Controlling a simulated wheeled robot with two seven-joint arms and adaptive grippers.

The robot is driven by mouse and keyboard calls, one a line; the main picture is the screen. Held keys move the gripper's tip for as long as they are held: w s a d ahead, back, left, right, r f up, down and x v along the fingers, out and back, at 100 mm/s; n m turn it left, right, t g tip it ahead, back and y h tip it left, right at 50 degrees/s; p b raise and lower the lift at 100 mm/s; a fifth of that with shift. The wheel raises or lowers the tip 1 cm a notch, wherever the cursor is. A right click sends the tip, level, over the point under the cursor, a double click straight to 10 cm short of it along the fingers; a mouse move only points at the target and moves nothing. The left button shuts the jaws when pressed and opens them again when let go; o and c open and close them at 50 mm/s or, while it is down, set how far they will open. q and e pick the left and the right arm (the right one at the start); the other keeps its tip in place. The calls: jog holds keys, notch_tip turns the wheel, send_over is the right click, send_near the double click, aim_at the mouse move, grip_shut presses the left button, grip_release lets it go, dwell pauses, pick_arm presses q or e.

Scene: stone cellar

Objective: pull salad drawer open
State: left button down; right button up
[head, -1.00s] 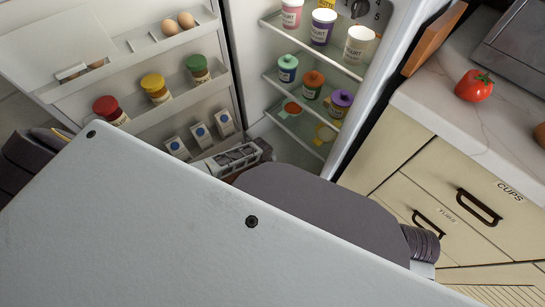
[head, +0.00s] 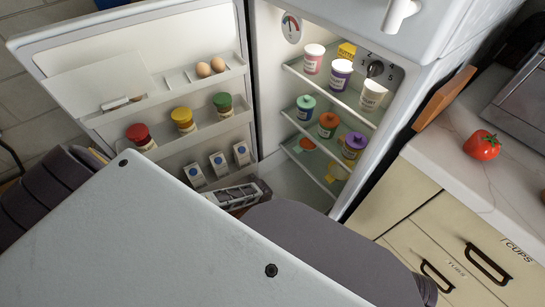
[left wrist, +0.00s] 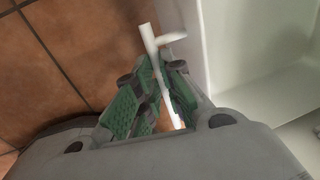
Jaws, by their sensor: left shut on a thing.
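In the left wrist view, my left gripper (left wrist: 158,68), with green-padded fingers, is shut on a white bar handle (left wrist: 148,38). A short white post joins the handle to a pale panel (left wrist: 188,18), which I take to be the salad drawer front. Beyond the panel is a white hollow (left wrist: 255,45); I cannot tell whether it is the drawer's inside or the fridge's. In the head view, my own grey body hides the low part of the fridge, so the drawer and its handle are not seen there.
The fridge door (head: 90,48) stands open at left, holding eggs, jars and cartons. Fridge shelves (head: 345,115) hold yogurt cups and lidded jars. At right are a counter (head: 450,165) with a tomato (head: 482,145) and kitchen drawers (head: 455,250). Brown floor tiles (left wrist: 75,35) lie beside the gripper.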

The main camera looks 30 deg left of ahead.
pick_arm(q)
jog(key=shift+s, duration=0.15)
jog(key=c, duration=1.5)
grip_release()
jog(key=shift+r, duration=0.1)
jog(key=shift+s+a+r, duration=0.15)
jog(key=shift+s+r, duration=0.2)
jog(key=shift+r, duration=1.55)
jog(key=shift+s+a+r, duration=0.1)
jog(key=shift+s+r, duration=0.25)
jog(key=shift+r, duration=1.55)
jog(key=shift+s+a+r, duration=0.15)
jog(key=shift+s+r, duration=0.2)
jog(key=shift+r, duration=1.55)
